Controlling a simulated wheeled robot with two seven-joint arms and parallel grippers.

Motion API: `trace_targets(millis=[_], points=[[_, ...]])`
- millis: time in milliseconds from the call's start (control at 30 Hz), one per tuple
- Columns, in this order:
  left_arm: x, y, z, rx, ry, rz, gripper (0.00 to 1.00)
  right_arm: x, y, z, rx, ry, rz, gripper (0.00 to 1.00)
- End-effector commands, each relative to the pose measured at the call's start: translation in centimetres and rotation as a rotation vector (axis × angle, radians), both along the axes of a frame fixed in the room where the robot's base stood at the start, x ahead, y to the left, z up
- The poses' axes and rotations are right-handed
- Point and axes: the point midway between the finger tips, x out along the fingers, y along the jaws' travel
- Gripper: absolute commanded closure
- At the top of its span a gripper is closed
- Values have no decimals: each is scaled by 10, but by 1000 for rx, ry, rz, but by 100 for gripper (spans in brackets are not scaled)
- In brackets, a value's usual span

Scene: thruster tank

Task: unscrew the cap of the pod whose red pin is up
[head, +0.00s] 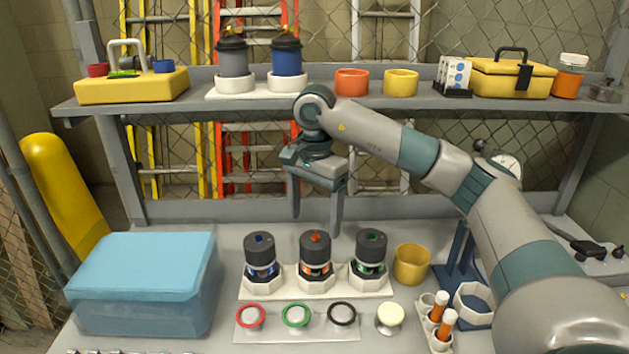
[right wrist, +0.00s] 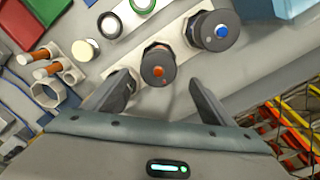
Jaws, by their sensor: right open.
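Three pods with dark caps stand upright in a row in a white rack (head: 322,289). Their cap tops carry a blue mark on the left pod (head: 260,257), an orange-red one on the middle pod (head: 315,257) and a green one on the right pod (head: 370,253). My right gripper (head: 316,224) points down, open and empty, above and behind the middle pod. In the right wrist view the orange-red-marked cap (right wrist: 158,66) lies just beyond and between the fingertips (right wrist: 160,90). The green-marked pod is hidden there. My left gripper is not in view.
In front lies a plate (head: 272,332) with red, green and black rings. A blue box (head: 143,282) stands left. A yellow cup (head: 411,264), a cream-topped knob (head: 390,318) and an orange tube rack (head: 437,322) stand right. A shelf (head: 440,104) crosses behind.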

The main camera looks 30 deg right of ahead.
Motion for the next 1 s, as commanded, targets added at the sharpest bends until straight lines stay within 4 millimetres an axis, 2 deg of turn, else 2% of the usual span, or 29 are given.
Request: trace_targets(millis=[200, 500, 733, 1000], points=[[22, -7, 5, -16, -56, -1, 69, 1, 0, 44, 0, -5, 2, 23], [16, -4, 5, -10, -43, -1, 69, 1, 0, 81, -1, -2, 0, 23], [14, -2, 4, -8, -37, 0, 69, 1, 0, 95, 0, -2, 1, 23], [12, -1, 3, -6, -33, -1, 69, 0, 0, 97, 0, 0, 1, 23]])
